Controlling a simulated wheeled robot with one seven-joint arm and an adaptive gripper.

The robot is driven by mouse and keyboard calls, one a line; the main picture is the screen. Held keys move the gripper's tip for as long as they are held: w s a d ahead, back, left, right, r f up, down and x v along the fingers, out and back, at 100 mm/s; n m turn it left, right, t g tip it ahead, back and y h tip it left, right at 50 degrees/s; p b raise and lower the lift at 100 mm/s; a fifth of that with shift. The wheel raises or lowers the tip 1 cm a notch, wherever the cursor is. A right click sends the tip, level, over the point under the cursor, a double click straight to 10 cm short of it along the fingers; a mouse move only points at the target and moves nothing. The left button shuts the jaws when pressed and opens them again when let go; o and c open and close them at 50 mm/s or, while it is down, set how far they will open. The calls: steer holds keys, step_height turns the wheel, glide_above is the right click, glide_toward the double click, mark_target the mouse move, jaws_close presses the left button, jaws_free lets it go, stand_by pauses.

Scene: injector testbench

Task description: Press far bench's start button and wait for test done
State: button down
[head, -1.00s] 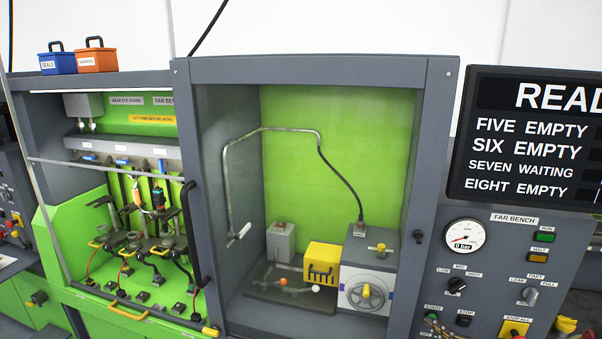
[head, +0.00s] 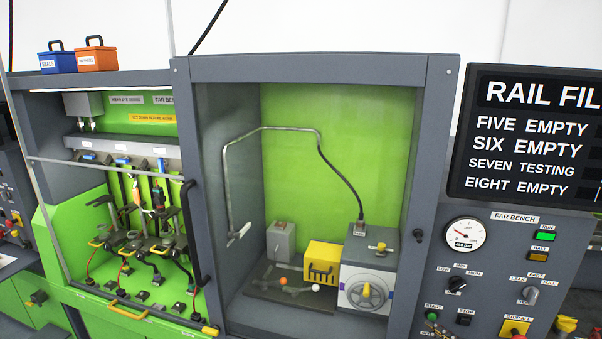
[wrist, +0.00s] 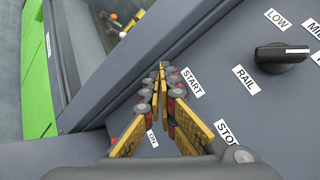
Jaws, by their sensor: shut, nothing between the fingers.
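The far bench's control panel (head: 487,270) is at the right in the head view. Its green start button (head: 431,315) shows under the START label. My gripper (head: 437,328) shows in small part just below that button. In the wrist view my gripper (wrist: 161,72) is shut and empty, its tips left of the START label (wrist: 192,82); the button is hidden there. The RUN lamp (head: 546,236) is bright green. The display (head: 535,140) reads RAIL FIL, cut off by the picture edge, with SEVEN TESTING below. The pressure gauge (head: 464,234) shows a reading in the hundreds of bar.
The stop button (head: 464,320) and a yellow stop-all switch (head: 514,327) are right of the start button. A pressure knob (head: 456,285) sits above; it also shows in the wrist view (wrist: 282,57). The bench cabinet's frame (head: 425,190) stands left of the panel.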

steer(key=shift+s, duration=0.1)
steer(key=shift+s+a, duration=0.25)
steer(key=shift+s, duration=0.7)
steer(key=shift+s+a, duration=0.3)
steer(key=shift+s, duration=0.6)
steer(key=shift+s+a, duration=0.25)
steer(key=shift+s, duration=0.7)
